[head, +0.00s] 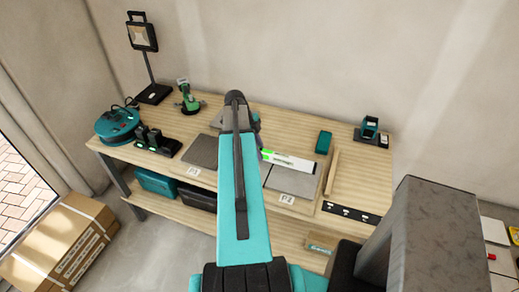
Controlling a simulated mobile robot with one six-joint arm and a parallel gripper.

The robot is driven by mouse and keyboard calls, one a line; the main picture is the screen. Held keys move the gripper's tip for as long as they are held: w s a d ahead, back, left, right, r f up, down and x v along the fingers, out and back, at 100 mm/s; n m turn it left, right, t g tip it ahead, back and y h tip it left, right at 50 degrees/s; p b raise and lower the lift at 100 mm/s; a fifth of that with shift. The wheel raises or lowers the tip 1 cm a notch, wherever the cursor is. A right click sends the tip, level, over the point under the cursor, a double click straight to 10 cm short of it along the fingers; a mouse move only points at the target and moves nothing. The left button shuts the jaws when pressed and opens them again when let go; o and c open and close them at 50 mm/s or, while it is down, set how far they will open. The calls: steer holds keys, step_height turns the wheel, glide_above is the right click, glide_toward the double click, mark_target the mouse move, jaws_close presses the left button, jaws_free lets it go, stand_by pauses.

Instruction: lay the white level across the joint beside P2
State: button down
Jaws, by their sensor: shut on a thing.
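The white level (291,162), with a bright green part at its left end, shows just right of my arm. It is over the far part of the grey tile at P2 (292,181), and its left end reaches the joint line there. I cannot tell whether it touches the tile. The P2 label (287,199) is on the near side of that tile. My gripper (259,145) is mostly hidden behind my teal arm, at the level's left end, and is shut on the level. The tile left of the joint is mostly hidden by my arm.
A darker tile (201,151) lies at the P1 label (193,171). A wooden strip (332,172) and a teal box (323,142) are right of P2. A black strip (350,213) lies at the front edge. A green tool (187,101) and a teal reel (117,125) stand left.

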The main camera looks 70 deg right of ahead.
steer(key=shift+f+b, duration=0.6)
steer(key=shift+f, duration=1.3)
steer(key=shift+f, duration=0.15)
steer(key=c, duration=1.6)
jaws_free()
steer(key=shift+o, duration=0.2)
steer(key=shift+b+v, duration=2.2)
steer(key=shift+v, duration=4.7)
